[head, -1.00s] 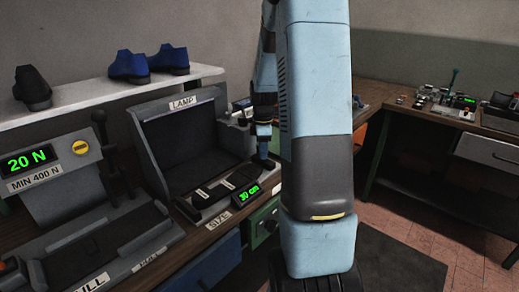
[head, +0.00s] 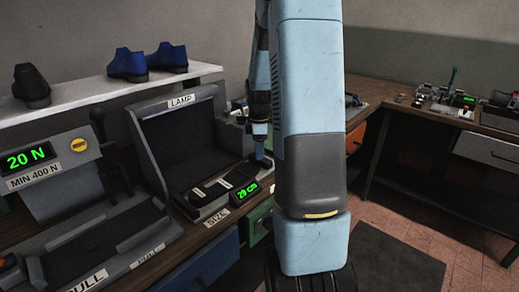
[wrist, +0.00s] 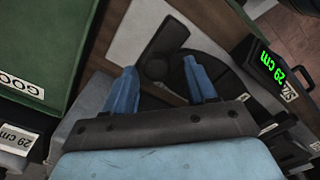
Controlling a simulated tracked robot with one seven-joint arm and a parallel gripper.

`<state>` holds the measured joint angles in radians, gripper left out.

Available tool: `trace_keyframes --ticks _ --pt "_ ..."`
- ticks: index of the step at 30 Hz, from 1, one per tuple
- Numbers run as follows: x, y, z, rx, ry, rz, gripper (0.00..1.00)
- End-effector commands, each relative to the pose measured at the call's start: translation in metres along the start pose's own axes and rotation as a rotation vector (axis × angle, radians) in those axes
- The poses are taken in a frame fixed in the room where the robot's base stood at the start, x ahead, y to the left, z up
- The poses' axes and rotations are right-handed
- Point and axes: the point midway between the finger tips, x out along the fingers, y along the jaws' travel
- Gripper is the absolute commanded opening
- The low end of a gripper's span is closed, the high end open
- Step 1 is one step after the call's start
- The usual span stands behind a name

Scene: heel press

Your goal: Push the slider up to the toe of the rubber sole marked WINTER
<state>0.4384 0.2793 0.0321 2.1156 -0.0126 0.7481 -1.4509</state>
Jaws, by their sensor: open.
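The size gauge (head: 222,207) stands on the bench in the head view, with a green display (head: 246,192) reading 29 cm. A dark sole-like piece (head: 211,191) lies along it; no WINTER marking is legible. My gripper (head: 260,148) is at the gauge's far right end, partly behind my arm. In the wrist view my gripper (wrist: 163,88) has its two blue fingers apart. A dark rounded part, apparently the slider (wrist: 155,68), lies between and beyond the fingertips. Whether they touch it, and whether it meets the toe, I cannot tell.
A dark lamp box (head: 183,140) stands behind the gauge. A press (head: 60,165) reading 20 N stands left. Several shoes rest on the shelf (head: 100,93). A green box (wrist: 40,50) fills the wrist view's left. A second bench (head: 440,125) stands right.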

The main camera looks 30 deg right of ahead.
Motion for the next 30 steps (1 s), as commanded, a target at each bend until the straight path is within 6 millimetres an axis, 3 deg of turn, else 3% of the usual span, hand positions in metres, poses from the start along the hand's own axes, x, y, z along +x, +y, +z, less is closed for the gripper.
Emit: trace_keyframes --ticks 5,21,30 --pt "-0.019 0.001 0.000 0.000 0.000 0.004 0.56" --pt "-0.117 0.001 0.000 0.000 0.000 0.002 0.56" --pt "-0.135 0.000 0.000 0.000 0.000 -0.001 0.56"
